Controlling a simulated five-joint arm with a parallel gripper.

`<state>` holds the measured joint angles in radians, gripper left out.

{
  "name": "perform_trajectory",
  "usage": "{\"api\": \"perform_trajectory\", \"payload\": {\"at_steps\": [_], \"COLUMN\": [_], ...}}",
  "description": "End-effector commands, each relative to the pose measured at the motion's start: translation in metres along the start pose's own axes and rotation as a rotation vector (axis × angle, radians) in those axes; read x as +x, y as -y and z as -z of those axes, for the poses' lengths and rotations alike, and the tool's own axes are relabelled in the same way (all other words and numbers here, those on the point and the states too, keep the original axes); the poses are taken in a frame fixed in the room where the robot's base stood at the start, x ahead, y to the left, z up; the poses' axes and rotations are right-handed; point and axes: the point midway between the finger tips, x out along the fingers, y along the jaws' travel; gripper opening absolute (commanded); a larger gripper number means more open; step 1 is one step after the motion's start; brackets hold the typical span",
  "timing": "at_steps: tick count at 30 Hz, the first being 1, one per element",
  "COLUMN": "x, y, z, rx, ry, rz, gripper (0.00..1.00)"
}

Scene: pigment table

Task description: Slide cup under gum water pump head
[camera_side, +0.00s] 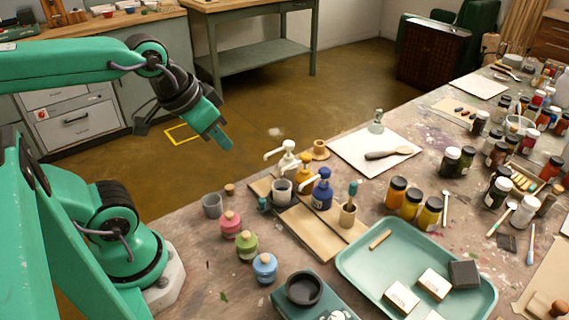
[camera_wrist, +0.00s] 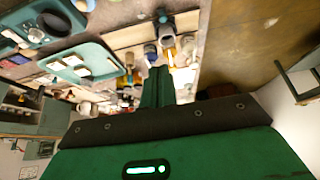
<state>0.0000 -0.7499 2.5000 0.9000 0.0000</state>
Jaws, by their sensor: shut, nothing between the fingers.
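A grey cup (camera_side: 281,191) stands upright on a wooden board among the pump bottles. A white pump head (camera_side: 285,150) rises just behind it, its spout pointing left. I cannot read which holds gum water. My gripper (camera_side: 226,145) is shut and empty, raised well above and left of the bottles. Its shut fingers (camera_wrist: 158,75) also show in the wrist view, with bottles beyond.
Pink, green and blue jars (camera_side: 247,246) line the table's near left. A green tray (camera_side: 350,272) with blocks lies front right. A brush pot (camera_side: 347,213) stands beside the pumps. A white sheet (camera_side: 350,155) lies behind. The air around my gripper is clear.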

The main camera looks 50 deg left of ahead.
Motion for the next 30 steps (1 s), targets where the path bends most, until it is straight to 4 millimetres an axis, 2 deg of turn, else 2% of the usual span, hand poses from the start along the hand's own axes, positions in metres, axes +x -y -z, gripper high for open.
{"api": "perform_trajectory", "payload": {"at_steps": [12,16,17,23,30], "x": [0.000,0.000,0.001,0.008,0.030], "y": [0.000,0.000,0.000,0.001,0.003], "z": [0.000,0.000,0.001,0.005,0.015], "rx": [0.000,-0.005,-0.009,-0.093,-0.332], "ry": [0.000,0.002,0.004,0.040,0.139], "rz": [0.000,0.000,0.000,0.003,0.027], "gripper": [0.00,0.24,0.27,0.27,0.27]}}
